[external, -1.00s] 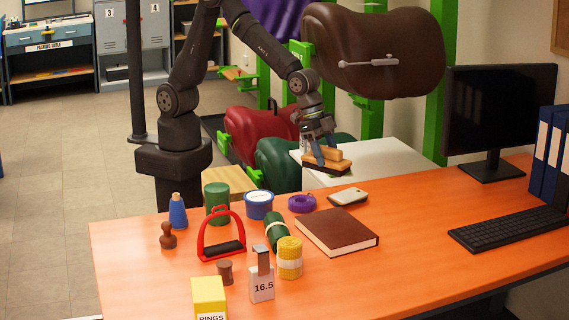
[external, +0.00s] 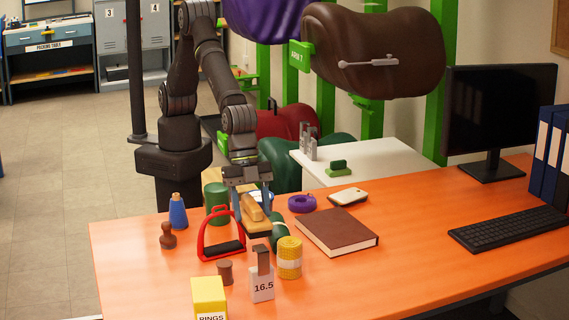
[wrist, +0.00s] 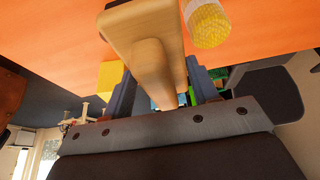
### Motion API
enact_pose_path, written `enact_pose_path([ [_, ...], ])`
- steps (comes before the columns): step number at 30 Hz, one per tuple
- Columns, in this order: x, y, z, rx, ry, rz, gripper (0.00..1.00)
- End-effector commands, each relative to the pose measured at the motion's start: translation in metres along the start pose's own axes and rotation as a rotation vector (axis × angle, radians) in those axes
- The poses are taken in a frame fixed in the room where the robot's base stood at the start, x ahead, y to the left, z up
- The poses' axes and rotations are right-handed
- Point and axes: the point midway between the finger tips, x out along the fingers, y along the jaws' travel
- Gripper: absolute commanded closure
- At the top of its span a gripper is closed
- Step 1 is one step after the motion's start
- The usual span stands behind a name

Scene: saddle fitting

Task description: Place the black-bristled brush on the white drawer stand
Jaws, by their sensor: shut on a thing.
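My gripper (external: 252,203) points down over the orange desk and is shut on the wooden brush (external: 254,213). The brush has a tan wooden back and handle, and its dark underside shows just below. It is beside the red stirrup and the green roll; I cannot tell whether it touches the desk or them.
On the stand are a small green-topped item (external: 339,167) and grey metal pieces (external: 308,145). Around the brush stand the red stirrup (external: 222,250), green roll (external: 277,232), yellow roll (external: 289,258) and purple ring (external: 302,203). A brown book (external: 337,232) lies to the right.

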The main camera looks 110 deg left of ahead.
Motion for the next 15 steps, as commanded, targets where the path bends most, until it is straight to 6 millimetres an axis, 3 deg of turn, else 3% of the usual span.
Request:
enact_pose_path([
  [15,0.076,-0.001,0.032,-0.001,0.0,-0.001,0.72],
])
